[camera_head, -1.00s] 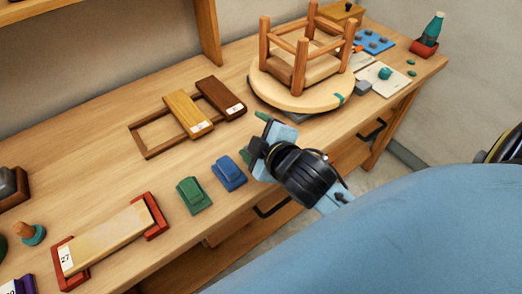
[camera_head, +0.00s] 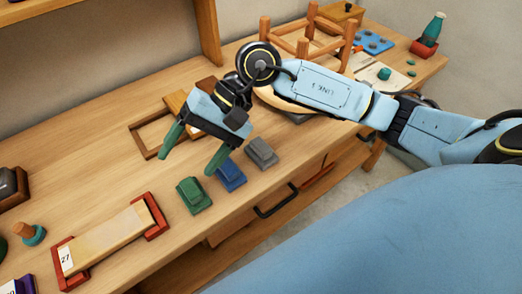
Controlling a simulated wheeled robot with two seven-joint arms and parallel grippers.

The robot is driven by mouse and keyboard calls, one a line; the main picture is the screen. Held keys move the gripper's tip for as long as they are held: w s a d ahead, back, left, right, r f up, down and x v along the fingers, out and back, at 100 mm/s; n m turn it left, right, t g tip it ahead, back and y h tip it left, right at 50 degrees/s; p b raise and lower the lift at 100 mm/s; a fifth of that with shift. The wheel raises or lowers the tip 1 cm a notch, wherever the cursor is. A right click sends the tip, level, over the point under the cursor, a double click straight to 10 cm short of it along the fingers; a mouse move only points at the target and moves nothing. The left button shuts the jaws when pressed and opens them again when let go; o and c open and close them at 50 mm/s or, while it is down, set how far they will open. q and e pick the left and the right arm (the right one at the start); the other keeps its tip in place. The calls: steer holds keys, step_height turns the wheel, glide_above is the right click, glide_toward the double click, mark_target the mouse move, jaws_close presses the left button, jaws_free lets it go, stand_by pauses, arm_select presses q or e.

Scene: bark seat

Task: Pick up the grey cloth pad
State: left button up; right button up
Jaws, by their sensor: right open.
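The grey cloth pad (camera_head: 260,153) lies on the wooden bench near its front edge, in line with a blue pad (camera_head: 231,176) and a green pad (camera_head: 193,195). It is fully in view and nothing holds it. My right gripper (camera_head: 190,163) is open and empty, to the left of the grey pad. Its two green-tipped fingers point down and to the left, and one fingertip overlaps the blue pad in the picture. I cannot tell its exact height above the bench. My left gripper is not in view.
A sharpening stone in a red holder (camera_head: 153,215) lies front left. A wooden frame (camera_head: 150,150) with blocks is behind the gripper. An upturned stool (camera_head: 303,46) stands at the back right, partly hidden by my right arm. A black drawer handle (camera_head: 276,203) is below the bench edge.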

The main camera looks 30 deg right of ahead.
steer(key=w+d+f+n+h, duration=0.25)
steer(key=d+h, duration=0.35)
steer(key=d, duration=0.3)
steer(key=n+h, duration=0.2)
steer(key=h, duration=0.2)
glide_above(261, 145)
steer(key=shift+m+t, duration=0.25)
steer(key=shift+t, duration=0.15)
steer(key=f, duration=0.6)
steer(key=shift+d, duration=0.2)
steer(key=shift+a+f, duration=0.15)
steer(key=shift+f, duration=3.05)
steer(key=c, duration=1.1)
steer(key=shift+o, duration=0.2)
step_height(261, 145, up, 10)
steer(key=shift+r, duration=0.1)
